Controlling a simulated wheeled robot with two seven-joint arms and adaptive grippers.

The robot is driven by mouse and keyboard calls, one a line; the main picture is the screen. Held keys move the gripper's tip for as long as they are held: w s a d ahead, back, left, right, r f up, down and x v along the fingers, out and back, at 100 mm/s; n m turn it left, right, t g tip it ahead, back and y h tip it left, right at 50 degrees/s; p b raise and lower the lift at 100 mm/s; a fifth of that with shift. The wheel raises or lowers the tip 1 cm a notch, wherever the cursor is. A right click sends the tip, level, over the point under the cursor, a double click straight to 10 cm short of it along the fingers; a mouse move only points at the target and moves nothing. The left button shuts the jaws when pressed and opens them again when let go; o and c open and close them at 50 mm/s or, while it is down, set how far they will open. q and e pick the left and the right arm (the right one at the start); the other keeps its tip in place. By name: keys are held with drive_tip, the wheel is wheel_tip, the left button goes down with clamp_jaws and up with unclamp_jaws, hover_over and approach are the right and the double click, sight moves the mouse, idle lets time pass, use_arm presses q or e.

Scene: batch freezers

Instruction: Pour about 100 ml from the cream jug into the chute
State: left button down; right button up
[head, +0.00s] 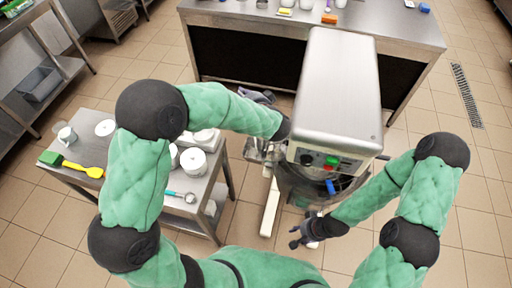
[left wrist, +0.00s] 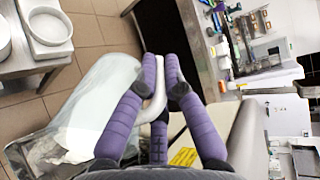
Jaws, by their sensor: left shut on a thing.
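The cream jug (left wrist: 95,100) is a large see-through vessel left of my left gripper in the left wrist view. Its pale handle lies between the purple fingers of my left gripper (left wrist: 160,92), which are shut on it. The jug appears tilted; its contents are unclear. In the head view, my left gripper (head: 258,96) is partly hidden beside the batch freezer (head: 340,85). I cannot make out the chute with certainty. My right gripper (head: 308,232) is empty, with dark fingers apart, low in front of the freezer.
A long steel counter (head: 235,12) stands behind the freezer. Tiled floor is open at right.

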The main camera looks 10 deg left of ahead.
use_arm(q)
drive_tip(key=shift+s+r+b, duration=0.1)
drive_tip(key=shift+r+b, duration=0.15)
drive_tip(key=shift+b, duration=0.25)
drive_tip(key=shift+r, duration=0.1)
drive_tip(key=shift+p, duration=0.6)
drive_tip(key=shift+g+h, duration=0.6)
drive_tip(key=shift+g, duration=0.2)
drive_tip(key=f, duration=0.1)
drive_tip(key=w+a+f+b, duration=0.1)
drive_tip(key=f, duration=0.3)
drive_tip(key=shift+w+a+f, duration=0.1)
drive_tip(key=shift+w+a, duration=0.1)
drive_tip(key=shift+w, duration=0.1)
drive_tip(key=shift+w+a+f+g+h+p, duration=0.4)
drive_tip(key=shift+w+g+h+p, duration=0.1)
drive_tip(key=shift+p, duration=0.2)
drive_tip(key=shift+s+f, duration=0.1)
drive_tip(key=shift+f, duration=0.05)
drive_tip(key=shift+d, duration=0.1)
